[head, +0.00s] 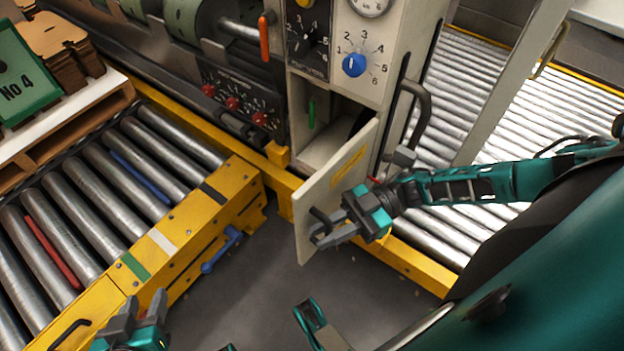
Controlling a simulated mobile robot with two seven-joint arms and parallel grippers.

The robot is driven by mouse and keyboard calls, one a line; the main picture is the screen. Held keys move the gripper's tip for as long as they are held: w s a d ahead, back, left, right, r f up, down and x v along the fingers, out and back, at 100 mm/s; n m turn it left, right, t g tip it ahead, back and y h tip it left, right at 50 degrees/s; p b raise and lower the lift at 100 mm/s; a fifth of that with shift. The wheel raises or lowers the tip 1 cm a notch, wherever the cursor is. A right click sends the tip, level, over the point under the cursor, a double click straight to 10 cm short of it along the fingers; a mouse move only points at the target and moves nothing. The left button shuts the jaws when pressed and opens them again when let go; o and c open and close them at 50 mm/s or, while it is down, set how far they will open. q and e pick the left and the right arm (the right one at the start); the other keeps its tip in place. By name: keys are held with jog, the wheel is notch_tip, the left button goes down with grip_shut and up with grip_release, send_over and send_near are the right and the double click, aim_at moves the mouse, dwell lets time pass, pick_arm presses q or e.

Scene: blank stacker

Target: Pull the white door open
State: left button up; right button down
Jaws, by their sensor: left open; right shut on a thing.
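The white door (335,188) of a small compartment in the machine stands partly open, swung out toward me. A yellow label is on its face and a black handle (320,216) is near its lower free edge. My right gripper (326,236) is at that handle and shut on it. The compartment (325,135) behind the door shows a pale interior with a green item inside. My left gripper (138,315) is open and empty at the bottom left, near the yellow conveyor frame, well away from the door.
A roller conveyor with a yellow frame (195,228) runs along the left. A blue lever (222,250) sticks out from its side. A pallet (75,115) carries a green "No 4" board. White rollers (480,90) lie at right. Grey floor below the door is clear.

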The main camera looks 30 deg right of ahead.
jog(key=shift+s+d, duration=0.55)
jog(key=shift+s, duration=0.25)
jog(key=c, duration=1.2)
grip_release()
jog(key=d, duration=0.4)
jog(key=d+b, duration=0.1)
jog(key=d, duration=0.8)
jog(key=shift+s, duration=0.25)
jog(key=shift+a, duration=0.1)
